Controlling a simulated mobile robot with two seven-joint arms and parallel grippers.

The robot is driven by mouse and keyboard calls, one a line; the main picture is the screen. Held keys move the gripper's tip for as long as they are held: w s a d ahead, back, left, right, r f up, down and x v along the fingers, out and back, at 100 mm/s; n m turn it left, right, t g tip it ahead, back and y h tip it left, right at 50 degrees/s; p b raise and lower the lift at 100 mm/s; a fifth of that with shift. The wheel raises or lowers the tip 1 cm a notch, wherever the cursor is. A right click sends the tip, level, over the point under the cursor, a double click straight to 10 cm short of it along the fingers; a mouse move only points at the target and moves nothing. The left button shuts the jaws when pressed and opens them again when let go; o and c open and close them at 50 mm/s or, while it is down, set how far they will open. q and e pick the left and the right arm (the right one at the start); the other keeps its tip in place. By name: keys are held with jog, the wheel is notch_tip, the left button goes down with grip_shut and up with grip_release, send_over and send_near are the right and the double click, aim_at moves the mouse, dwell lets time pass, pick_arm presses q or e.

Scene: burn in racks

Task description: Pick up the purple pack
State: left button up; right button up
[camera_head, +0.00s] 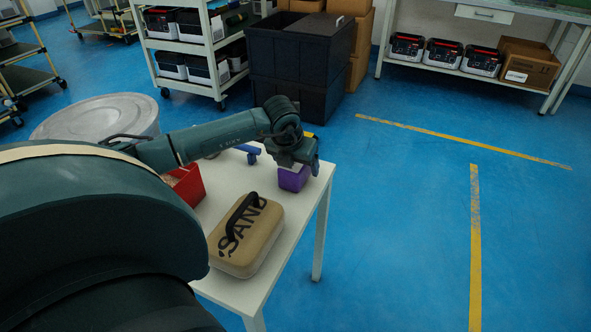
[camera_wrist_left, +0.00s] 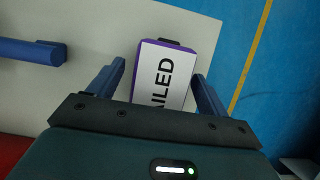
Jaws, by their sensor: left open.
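The purple pack (camera_head: 293,178) stands on the white table near its right edge, under my left gripper (camera_head: 297,160) in the head view. In the left wrist view the purple pack (camera_wrist_left: 166,72) shows a white top label ending in "AILED", a purple rim and a dark tab at its far end. My left gripper (camera_wrist_left: 158,85) is open, with one blue finger on each side of the pack and gaps visible between fingers and pack. The near end of the pack is hidden by the gripper body. My right gripper is not in view.
A tan case marked "SAND" (camera_head: 246,236) lies on the table (camera_head: 222,178) in front of the pack. A red bin (camera_head: 189,187) is at left, and a blue object (camera_wrist_left: 32,50) lies left of the gripper. Black crates (camera_head: 298,60) stand behind the table.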

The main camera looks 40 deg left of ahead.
pick_arm(q)
jog(key=shift+w+f, duration=0.1)
jog(key=shift+f, duration=0.25)
dwell(0.5)
jog(key=shift+c, duration=0.4)
jog(key=c, duration=1.4)
